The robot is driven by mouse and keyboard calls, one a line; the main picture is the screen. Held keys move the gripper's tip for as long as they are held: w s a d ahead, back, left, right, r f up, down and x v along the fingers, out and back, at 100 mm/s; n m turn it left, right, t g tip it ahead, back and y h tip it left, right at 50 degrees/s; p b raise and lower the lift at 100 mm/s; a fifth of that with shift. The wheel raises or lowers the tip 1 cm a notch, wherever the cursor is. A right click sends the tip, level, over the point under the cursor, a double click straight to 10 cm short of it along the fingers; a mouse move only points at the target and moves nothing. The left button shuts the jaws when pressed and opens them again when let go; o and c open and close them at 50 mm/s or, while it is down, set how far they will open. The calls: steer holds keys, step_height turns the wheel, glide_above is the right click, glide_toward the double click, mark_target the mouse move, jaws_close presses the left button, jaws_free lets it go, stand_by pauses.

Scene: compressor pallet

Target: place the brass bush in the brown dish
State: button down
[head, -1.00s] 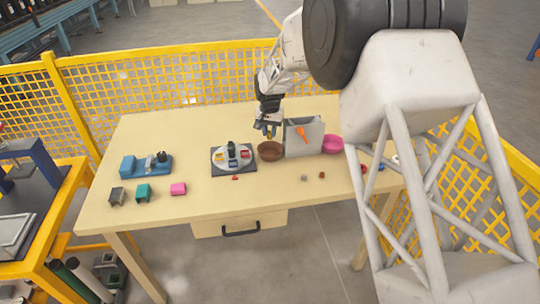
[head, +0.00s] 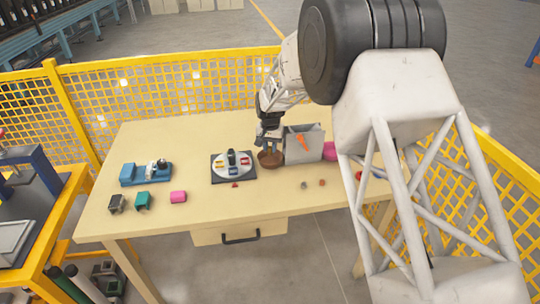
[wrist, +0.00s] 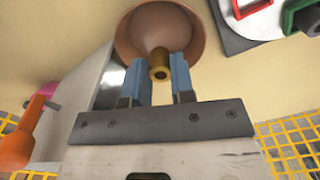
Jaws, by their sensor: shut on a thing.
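The brass bush (wrist: 159,66) is a small gold ring-ended cylinder, seen in the wrist view between the two blue fingers of my gripper (wrist: 160,78). My gripper is shut on it. The brown dish (wrist: 160,18) is a round bowl directly behind the bush in the wrist view, so the bush appears over its near part. In the head view my gripper (head: 270,146) is over the brown dish (head: 270,160) and hides part of it. The bush cannot be made out clearly in the head view. How high it is above the dish floor I cannot tell.
A grey box (head: 304,143) with an orange tool (head: 303,142) stands just right of the dish. A round plate on a dark base (head: 218,178) lies to the left. Small blocks lie along the front.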

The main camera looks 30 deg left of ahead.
mark_target(270, 154)
steer(key=shift+f, duration=1.95)
steer(key=shift+f, duration=0.15)
steer(key=c, duration=1)
jaws_free()
step_height(270, 154, up, 12)
steer(key=shift+r, duration=0.15)
